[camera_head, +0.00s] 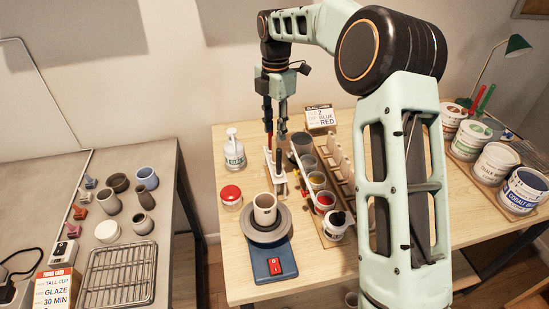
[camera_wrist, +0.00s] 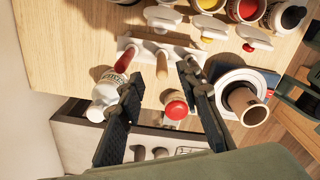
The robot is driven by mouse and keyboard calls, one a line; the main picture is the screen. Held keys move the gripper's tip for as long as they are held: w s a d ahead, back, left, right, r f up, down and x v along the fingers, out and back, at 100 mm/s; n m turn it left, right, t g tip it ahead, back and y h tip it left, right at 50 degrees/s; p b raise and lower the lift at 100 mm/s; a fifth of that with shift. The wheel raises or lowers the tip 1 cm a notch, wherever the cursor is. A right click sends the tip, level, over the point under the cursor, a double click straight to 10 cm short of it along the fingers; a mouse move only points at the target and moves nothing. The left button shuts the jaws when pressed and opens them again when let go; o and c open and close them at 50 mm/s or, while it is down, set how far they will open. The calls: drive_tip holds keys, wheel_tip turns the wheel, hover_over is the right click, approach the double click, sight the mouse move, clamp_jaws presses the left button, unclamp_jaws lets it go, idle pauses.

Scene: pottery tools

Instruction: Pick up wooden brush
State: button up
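The wooden brush is probably the tool with the tan handle (camera_wrist: 161,66), standing in a white holder (camera_wrist: 190,49) in the wrist view; its lower part is hidden. A red-handled tool (camera_wrist: 125,60) stands to its left. My gripper (camera_wrist: 160,76) is open and empty, its two dark fingers spread to either side of the tan handle in the picture. I see no contact. In the head view my gripper (camera_head: 276,138) points down above the white holder (camera_head: 269,163); the brush cannot be made out clearly there.
A banding wheel (camera_head: 268,234) with a cup stands in front of the holder. A white bottle (camera_head: 233,152) and red-lidded jar (camera_head: 230,195) stand left. Glaze cups (camera_head: 325,202) are close on the right. Paint tubs (camera_head: 494,162) stand far right.

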sight(275, 136)
drive_tip(key=shift+s+f+p, duration=0.1)
drive_tip(key=shift+f+p, duration=0.45)
drive_tip(key=shift+f, duration=2.15)
clamp_jaws()
